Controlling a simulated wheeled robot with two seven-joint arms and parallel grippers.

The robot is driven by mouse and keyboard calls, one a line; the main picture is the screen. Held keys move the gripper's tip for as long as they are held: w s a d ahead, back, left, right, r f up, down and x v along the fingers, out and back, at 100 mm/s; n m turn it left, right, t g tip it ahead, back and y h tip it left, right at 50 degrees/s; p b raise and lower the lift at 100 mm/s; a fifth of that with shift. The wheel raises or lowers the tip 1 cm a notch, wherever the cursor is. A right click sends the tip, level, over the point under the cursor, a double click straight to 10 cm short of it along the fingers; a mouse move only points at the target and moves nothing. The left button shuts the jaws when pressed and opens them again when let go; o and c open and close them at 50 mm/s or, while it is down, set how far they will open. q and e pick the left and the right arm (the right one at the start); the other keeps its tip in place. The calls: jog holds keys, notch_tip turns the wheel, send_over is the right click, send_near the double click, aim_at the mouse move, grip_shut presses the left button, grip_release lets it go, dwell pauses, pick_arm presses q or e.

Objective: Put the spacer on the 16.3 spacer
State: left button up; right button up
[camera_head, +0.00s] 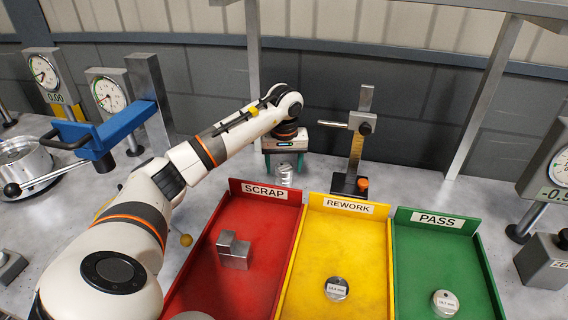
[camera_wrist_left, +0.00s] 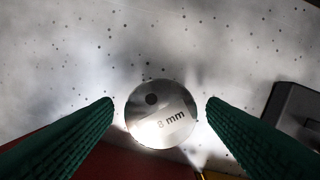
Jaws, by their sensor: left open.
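A round silver spacer (camera_head: 284,174) stands on the grey table behind the red tray. In the left wrist view the spacer (camera_wrist_left: 162,122) shows its flat top with a dark dot and a label ending in "8 mm". My left gripper (camera_head: 284,165) points down over it, open, with one green finger on each side and a gap to both. Another silver spacer (camera_head: 337,289) lies in the yellow REWORK tray, and one more (camera_head: 445,303) lies in the green PASS tray. Their labels are too small to read surely. My right gripper is out of view.
The red SCRAP tray (camera_head: 265,193) holds a grey stepped block (camera_head: 233,251). The yellow tray (camera_head: 315,207) and green tray (camera_head: 476,240) stand beside it. A height stand (camera_head: 356,150) rises right of my left gripper. Dial gauges (camera_head: 108,95) stand at the left.

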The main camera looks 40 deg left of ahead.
aim_at(284, 170)
pick_arm(q)
notch_tip(284, 170, up, 12)
jog(key=s+d, duration=0.1)
jog(key=shift+b, duration=0.35)
